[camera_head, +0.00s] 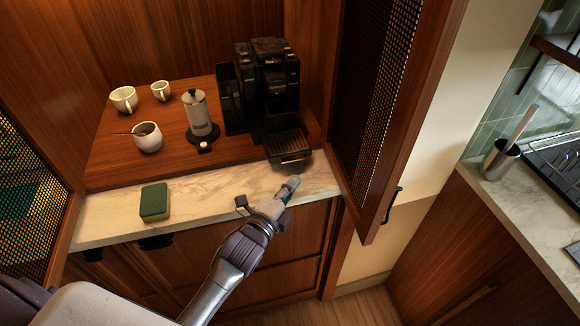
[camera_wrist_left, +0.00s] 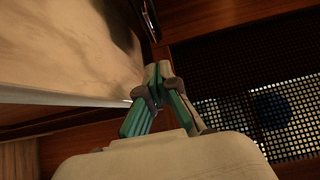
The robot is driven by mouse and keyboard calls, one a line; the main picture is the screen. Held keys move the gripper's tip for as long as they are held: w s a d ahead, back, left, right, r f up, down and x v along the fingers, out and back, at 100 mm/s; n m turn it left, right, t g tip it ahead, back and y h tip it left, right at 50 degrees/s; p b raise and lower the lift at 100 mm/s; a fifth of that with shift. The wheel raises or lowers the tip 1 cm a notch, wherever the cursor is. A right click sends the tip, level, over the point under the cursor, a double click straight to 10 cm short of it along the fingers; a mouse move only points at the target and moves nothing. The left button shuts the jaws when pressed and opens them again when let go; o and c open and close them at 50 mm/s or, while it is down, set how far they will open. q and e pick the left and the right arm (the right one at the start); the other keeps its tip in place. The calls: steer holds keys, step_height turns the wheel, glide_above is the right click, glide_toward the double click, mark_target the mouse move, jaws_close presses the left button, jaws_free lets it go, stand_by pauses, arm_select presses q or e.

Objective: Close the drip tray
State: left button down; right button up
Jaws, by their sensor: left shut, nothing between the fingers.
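The black coffee machine (camera_head: 276,85) stands at the back right of the cabinet's wooden shelf. Its drip tray (camera_head: 288,147) sticks out at the front, toward the marble counter edge. My left gripper (camera_head: 291,186) is shut and empty, over the marble strip just in front of the drip tray and apart from it in the head view. In the left wrist view its fingertips (camera_wrist_left: 158,72) are together, with marble to the left. A dark edge at the top of that view may be the tray, but I cannot tell. My right gripper is not in view.
An open cabinet door (camera_head: 392,120) with a mesh panel stands close to the right of the machine. A green sponge (camera_head: 154,202) lies on the marble (camera_head: 220,200).

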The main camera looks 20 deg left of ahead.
mark_target(279, 141)
arm_select(q)
steer(key=w, duration=0.1)
steer(key=w+a, duration=0.1)
steer(key=w+p, duration=0.1)
steer(key=shift+w+a, duration=0.55)
steer(key=shift+w, duration=0.05)
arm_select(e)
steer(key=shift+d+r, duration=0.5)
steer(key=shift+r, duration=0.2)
arm_select(q)
steer(key=w+a+b, duration=0.1)
steer(key=w, duration=0.1)
steer(key=w+a+b, duration=0.1)
steer(key=w+a, duration=0.1)
steer(key=w, duration=0.1)
steer(key=w+a+b, duration=0.1)
steer(key=w+a, duration=0.1)
steer(key=w, duration=0.1)
steer(key=shift+w+a+f, duration=0.15)
steer(key=shift+a+f, duration=0.05)
steer(key=shift+a, duration=0.05)
steer(key=shift+w+a+r, duration=0.1)
steer(key=shift+w+a, duration=0.05)
steer(key=shift+a, duration=0.05)
steer(key=shift+r, duration=0.3)
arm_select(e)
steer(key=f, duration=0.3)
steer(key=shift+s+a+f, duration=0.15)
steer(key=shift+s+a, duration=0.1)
